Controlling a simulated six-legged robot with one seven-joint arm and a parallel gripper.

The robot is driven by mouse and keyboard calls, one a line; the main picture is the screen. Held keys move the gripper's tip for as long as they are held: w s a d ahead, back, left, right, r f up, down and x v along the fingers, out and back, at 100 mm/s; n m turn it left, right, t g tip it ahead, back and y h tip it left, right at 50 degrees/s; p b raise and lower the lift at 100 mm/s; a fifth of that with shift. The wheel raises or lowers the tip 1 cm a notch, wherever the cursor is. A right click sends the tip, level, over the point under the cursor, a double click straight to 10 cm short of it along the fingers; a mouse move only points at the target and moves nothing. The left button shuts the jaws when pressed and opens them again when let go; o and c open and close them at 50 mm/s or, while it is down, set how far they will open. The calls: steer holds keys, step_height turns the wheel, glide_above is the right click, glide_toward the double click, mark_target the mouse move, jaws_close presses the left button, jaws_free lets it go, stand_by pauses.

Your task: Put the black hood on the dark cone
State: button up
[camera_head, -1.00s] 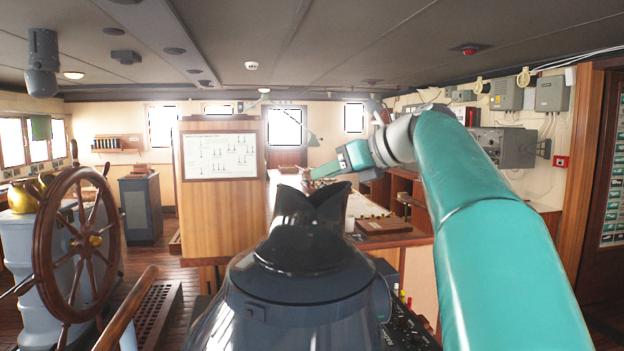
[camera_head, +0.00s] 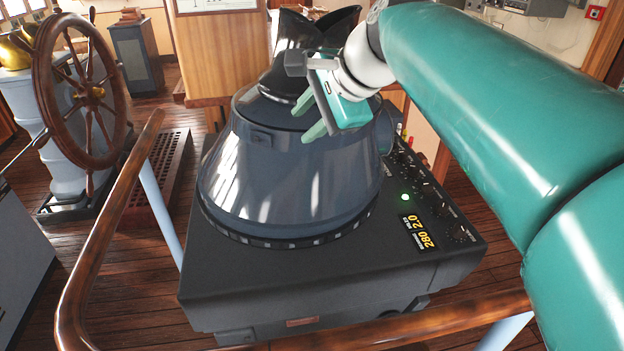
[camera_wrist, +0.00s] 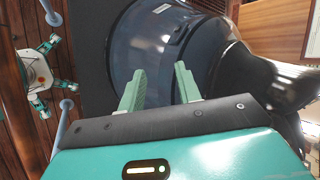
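The dark cone (camera_head: 285,175) is a broad, blue-black, glossy housing on a black base unit. The black hood (camera_head: 280,38), with a flared, notched rim, sits upright on top of the cone; my gripper covers part of it in the head view. In the wrist view the cone (camera_wrist: 150,45) fills the upper middle and the hood (camera_wrist: 270,85) lies at the right. My gripper (camera_head: 308,118) is in front of the cone's upper right side, just below the hood. Its two pale green fingers are apart and empty, also in the wrist view (camera_wrist: 160,87). I cannot tell whether they touch the cone.
The black base (camera_head: 300,285) carries a lit display and knobs on its right. A wooden handrail (camera_head: 95,240) curves around the near side and left. A ship's wheel (camera_head: 75,85) stands at the left. A wooden cabinet (camera_head: 222,55) is behind the cone.

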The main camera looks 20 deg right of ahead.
steer(key=s+a+f+n+g+h, duration=0.1)
steer(key=s+a+f+n, duration=0.1)
steer(key=s+f+n, duration=0.5)
steer(key=s+a+f+n+g+h, duration=0.1)
steer(key=s+f+n+h, duration=0.1)
steer(key=s+f+n, duration=0.5)
step_height(320, 180, down, 5)
steer(key=shift+a+f+n+h, duration=0.1)
steer(key=shift+a+n+h, duration=0.25)
steer(key=shift+n, duration=0.75)
steer(key=shift+s, duration=0.1)
